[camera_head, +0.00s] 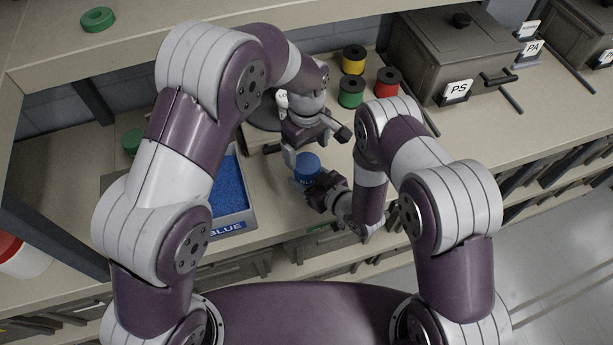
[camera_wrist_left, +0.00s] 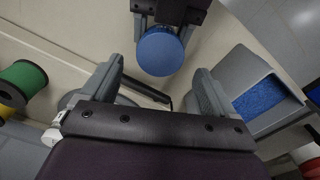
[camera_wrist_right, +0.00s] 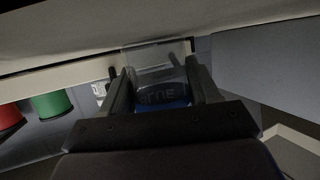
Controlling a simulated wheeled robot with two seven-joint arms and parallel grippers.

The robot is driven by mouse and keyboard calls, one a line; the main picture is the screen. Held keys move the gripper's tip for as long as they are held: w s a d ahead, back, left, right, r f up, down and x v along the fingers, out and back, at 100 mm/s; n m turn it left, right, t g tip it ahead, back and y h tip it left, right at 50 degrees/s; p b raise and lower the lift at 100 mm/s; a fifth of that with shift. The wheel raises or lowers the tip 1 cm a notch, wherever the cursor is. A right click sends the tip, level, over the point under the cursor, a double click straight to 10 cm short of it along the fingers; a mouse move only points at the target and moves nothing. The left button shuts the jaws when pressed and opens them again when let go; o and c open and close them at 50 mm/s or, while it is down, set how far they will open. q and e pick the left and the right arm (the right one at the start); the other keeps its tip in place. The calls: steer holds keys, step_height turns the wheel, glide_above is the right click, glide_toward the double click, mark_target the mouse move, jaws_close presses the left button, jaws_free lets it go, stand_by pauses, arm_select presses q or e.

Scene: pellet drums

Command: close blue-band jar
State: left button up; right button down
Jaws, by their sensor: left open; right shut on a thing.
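The blue-band jar (camera_head: 307,168) stands upright at the front of the worktop, with a blue round top and a partly hidden blue label. My right gripper (camera_head: 312,182) is shut on it from the front right. In the right wrist view the clear jar body (camera_wrist_right: 155,72) sits between the fingers, its lettering upside down. My left gripper (camera_head: 318,144) is open and empty, just above and behind the jar. In the left wrist view the jar's blue disc (camera_wrist_left: 160,52) lies beyond the open fingertips (camera_wrist_left: 157,68). I cannot tell whether the disc is a seated lid.
A grey bin of blue pellets (camera_head: 236,226), labelled BLUE, stands left of the jar. Yellow (camera_head: 354,59), green (camera_head: 350,92) and red (camera_head: 387,82) spools stand behind. A grey PS box (camera_head: 440,50) stands back right.

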mark_target(307, 162)
arm_select(q)
step_height(307, 162, down, 5)
steer(key=shift+f, duration=0.1)
stand_by(0.3)
steer(key=c, duration=1.1)
steer(key=m, duration=0.7)
steer(key=o, duration=1.2)
steer(key=shift+r, duration=2.35)
